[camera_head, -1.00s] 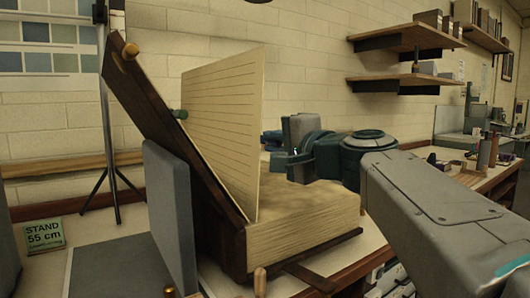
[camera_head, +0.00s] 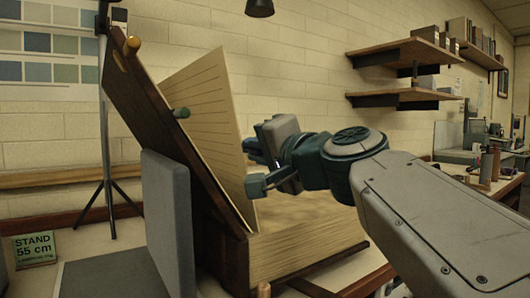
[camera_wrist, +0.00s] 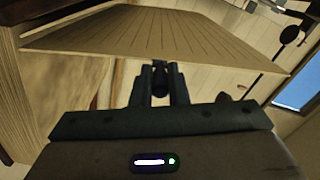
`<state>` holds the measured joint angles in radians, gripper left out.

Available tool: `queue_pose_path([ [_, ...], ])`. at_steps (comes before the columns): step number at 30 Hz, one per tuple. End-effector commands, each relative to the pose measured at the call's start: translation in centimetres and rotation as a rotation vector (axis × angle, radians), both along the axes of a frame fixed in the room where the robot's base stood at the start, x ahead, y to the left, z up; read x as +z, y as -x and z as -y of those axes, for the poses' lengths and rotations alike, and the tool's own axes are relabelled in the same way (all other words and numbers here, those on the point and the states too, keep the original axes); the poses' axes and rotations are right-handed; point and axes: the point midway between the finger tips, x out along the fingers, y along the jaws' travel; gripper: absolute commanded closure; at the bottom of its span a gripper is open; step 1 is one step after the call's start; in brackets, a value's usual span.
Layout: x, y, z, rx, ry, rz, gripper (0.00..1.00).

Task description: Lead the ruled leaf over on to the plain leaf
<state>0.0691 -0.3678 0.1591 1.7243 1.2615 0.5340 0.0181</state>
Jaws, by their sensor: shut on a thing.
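The ruled leaf (camera_head: 207,95) stands up from a thick open book and leans left toward the raised dark wooden cover (camera_head: 165,130). It also shows in the wrist view (camera_wrist: 165,32), its lined face spread beyond my fingers. My gripper (camera_head: 256,186) is at the leaf's right-hand edge, low down, and is shut on it; the wrist view shows the fingertips (camera_wrist: 160,66) close together at that edge. The bare top of the page block (camera_head: 300,212) lies right of the leaf, partly behind my gripper. I cannot tell which surface is the plain leaf.
A grey upright pad (camera_head: 170,220) stands against the cover's left side. A green sign (camera_head: 35,248) reading "STAND 55 cm" is at the far left, near a tripod (camera_head: 107,150). A teal peg (camera_head: 181,113) sticks out by the cover. Wall shelves (camera_head: 405,97) hang at the back right.

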Motion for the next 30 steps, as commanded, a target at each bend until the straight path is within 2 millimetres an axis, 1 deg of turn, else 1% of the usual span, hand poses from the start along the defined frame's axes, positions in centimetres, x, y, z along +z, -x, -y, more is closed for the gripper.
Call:
queue_pose_path([
  [13,-0.01,0.08,-0.18,0.003,0.003,0.002,1.0],
  [14,-0.01,0.08,-0.18,0.003,0.003,0.002,0.78],
  [15,-0.01,0.07,-0.17,0.003,0.003,0.002,0.67],
  [16,-0.01,0.07,-0.16,0.003,0.003,0.001,0.64],
  [25,0.06,0.04,-0.09,0.001,0.003,0.001,0.64],
  [30,0.7,0.04,-0.11,0.002,0.002,0.002,0.64],
])
